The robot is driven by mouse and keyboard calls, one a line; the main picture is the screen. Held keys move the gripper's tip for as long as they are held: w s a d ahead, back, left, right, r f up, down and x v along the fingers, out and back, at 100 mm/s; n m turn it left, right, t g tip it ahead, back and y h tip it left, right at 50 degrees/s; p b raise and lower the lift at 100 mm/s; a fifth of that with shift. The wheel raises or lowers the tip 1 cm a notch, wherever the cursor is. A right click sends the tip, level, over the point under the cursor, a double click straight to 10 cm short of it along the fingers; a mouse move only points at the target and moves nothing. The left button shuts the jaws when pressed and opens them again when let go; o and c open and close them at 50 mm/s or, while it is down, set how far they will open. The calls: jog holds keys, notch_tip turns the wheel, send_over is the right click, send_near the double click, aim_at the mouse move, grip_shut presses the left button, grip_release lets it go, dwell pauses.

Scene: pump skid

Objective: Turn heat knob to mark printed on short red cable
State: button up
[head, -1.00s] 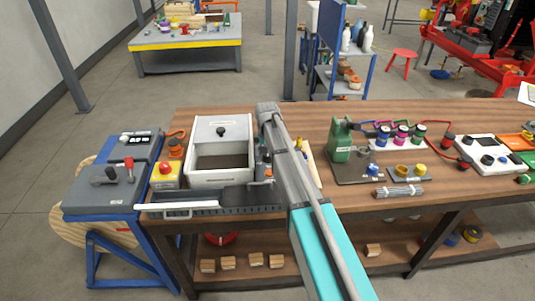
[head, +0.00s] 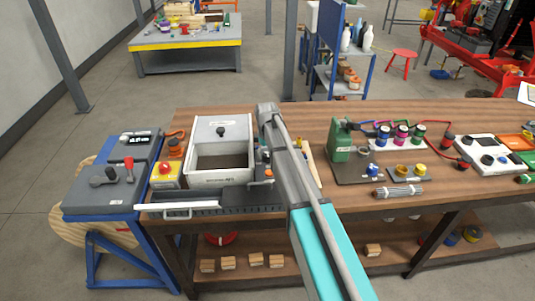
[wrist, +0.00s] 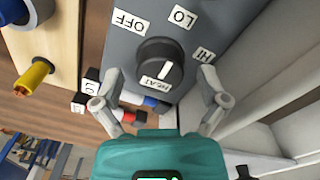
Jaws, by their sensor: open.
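The dark round heat knob (wrist: 155,60) shows in the wrist view on a grey panel (wrist: 105,35). A short white line runs down the lower right of its face. Labels OFF (wrist: 132,20), LO (wrist: 183,17) and HI (wrist: 204,55) stand around it, upside down in the picture, with a HEAT plate (wrist: 148,82) below. My gripper (wrist: 161,75) is open, one finger on each side below the knob; contact is not clear. Red and blue pieces (wrist: 152,103) show between the fingers; I cannot tell whether one is the short red cable. In the head view my arm hides the knob.
A white open box (head: 220,176) stands on the wooden bench left of my arm. A yellow box with a red button (head: 166,172) is beside it. A green pump-like unit (head: 342,140) is to the right. A pale wall (wrist: 265,85) runs close to my right finger.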

aim_at(267, 154)
jog(key=n, duration=0.4)
jog(key=shift+r+n+p, duration=0.3)
jog(key=shift+r+p, duration=0.1)
notch_tip(267, 154, up, 13)
jog(key=p, duration=1.3)
jog(key=s+d+f+m+b, duration=0.3)
jog(key=s, duration=0.6)
jog(key=s+d+f+m+b, duration=0.2)
jog(key=s+d+m+b, duration=0.1)
jog(key=s, duration=0.6)
jog(key=s+d+f+m+b, duration=0.2)
jog(key=s+d+f+m, duration=0.1)
jog(key=s, duration=0.6)
jog(key=shift+s+d+f+m+b, duration=0.4)
jog(key=shift+d+m, duration=0.1)
jog(key=shift+m, duration=0.1)
